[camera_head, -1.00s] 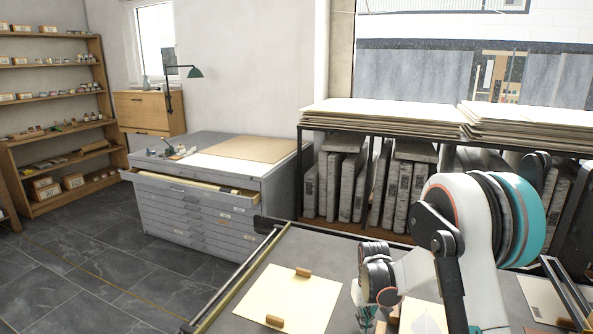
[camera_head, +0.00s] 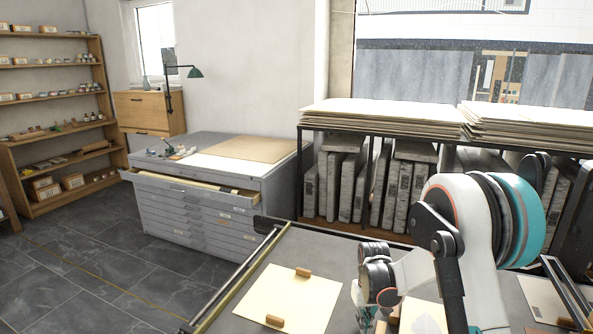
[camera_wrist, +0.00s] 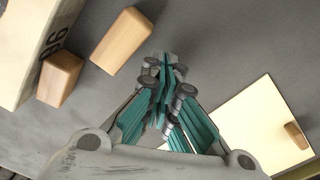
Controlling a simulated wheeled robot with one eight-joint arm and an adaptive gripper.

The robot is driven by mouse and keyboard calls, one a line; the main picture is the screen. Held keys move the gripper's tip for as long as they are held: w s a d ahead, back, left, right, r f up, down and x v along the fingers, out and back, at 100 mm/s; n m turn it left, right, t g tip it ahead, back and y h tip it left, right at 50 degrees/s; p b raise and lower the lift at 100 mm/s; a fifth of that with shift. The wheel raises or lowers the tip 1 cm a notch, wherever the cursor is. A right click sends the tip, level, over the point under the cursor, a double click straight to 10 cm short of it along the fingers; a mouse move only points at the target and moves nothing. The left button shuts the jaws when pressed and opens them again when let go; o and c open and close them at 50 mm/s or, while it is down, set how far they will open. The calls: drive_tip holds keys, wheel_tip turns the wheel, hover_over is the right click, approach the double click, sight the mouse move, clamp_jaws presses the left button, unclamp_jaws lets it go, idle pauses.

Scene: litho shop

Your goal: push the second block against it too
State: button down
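In the wrist view a wooden block (camera_wrist: 60,78) sits against the side of a pale slab (camera_wrist: 22,62) marked "86" at the upper left. A second wooden block (camera_wrist: 122,40) lies to its right, apart from the slab and from the first block. My gripper (camera_wrist: 165,68), with teal ribbed fingers, is to the lower right of the second block. Its fingertips meet, and nothing shows between them. The tip looks close to the block's right end; I cannot tell whether it touches.
A cream sheet (camera_head: 288,298) with two wooden blocks (camera_head: 303,272) lies on the grey table at left in the head view. A sheet with a block (camera_wrist: 296,135) is at right in the wrist view. Behind the table stand a rack of stones (camera_head: 346,188) and a drawer cabinet (camera_head: 200,205).

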sight(377, 327)
drive_tip(key=shift+f+b, duration=0.65)
drive_tip(key=shift+f, duration=0.25)
drive_tip(key=shift+s+d+r, duration=0.1)
drive_tip(key=shift+s+d, duration=0.15)
drive_tip(key=shift+d, duration=0.4)
drive_tip(key=shift+s+d, duration=0.3)
drive_tip(key=shift+d, duration=0.4)
drive_tip(key=shift+s+d+r, duration=0.1)
drive_tip(key=shift+s+d, duration=0.15)
drive_tip(key=shift+d, duration=0.4)
drive_tip(key=shift+a, duration=0.1)
drive_tip(key=shift+w+a+r, duration=0.1)
drive_tip(key=shift+w+a, duration=0.15)
drive_tip(key=shift+a, duration=0.3)
drive_tip(key=shift+w+a+r, duration=0.1)
drive_tip(key=shift+w+a, duration=0.15)
drive_tip(key=shift+a, duration=0.3)
wheel_tip(377, 327, up, 8)
drive_tip(key=p, duration=0.4)
